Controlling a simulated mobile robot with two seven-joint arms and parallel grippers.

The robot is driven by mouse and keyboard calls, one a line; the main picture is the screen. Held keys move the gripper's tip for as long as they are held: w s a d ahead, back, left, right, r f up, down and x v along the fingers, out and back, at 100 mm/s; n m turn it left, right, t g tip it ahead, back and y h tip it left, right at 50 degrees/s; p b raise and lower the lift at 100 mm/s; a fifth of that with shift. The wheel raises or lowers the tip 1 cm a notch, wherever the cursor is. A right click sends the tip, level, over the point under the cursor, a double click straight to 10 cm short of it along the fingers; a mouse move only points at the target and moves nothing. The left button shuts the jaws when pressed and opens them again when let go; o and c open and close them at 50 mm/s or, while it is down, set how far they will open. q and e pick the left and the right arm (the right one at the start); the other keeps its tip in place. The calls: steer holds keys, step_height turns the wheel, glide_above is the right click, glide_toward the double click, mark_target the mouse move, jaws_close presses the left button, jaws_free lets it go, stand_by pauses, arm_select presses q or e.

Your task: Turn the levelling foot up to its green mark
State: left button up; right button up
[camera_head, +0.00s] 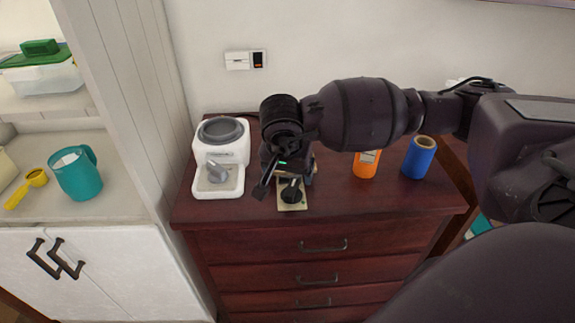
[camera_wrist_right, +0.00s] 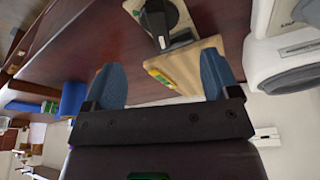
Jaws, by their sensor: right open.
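The levelling foot appears as a black knob (camera_head: 291,191) on a small beige plate (camera_head: 292,206) on the dark red chest top. My left gripper is not in view.
A white machine with a grey bowl (camera_head: 221,158) stands close to the left of the plate. An orange container (camera_head: 366,165) and a blue roll (camera_head: 419,158) stand to the right. The chest top's front edge (camera_head: 330,217) is just before the plate. A teal mug (camera_head: 78,175) is on the left counter.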

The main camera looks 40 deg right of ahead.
mark_target(291, 188)
steer(key=x, duration=0.8)
steer(key=shift+f+b, duration=0.3)
steer(key=shift+b, duration=0.1)
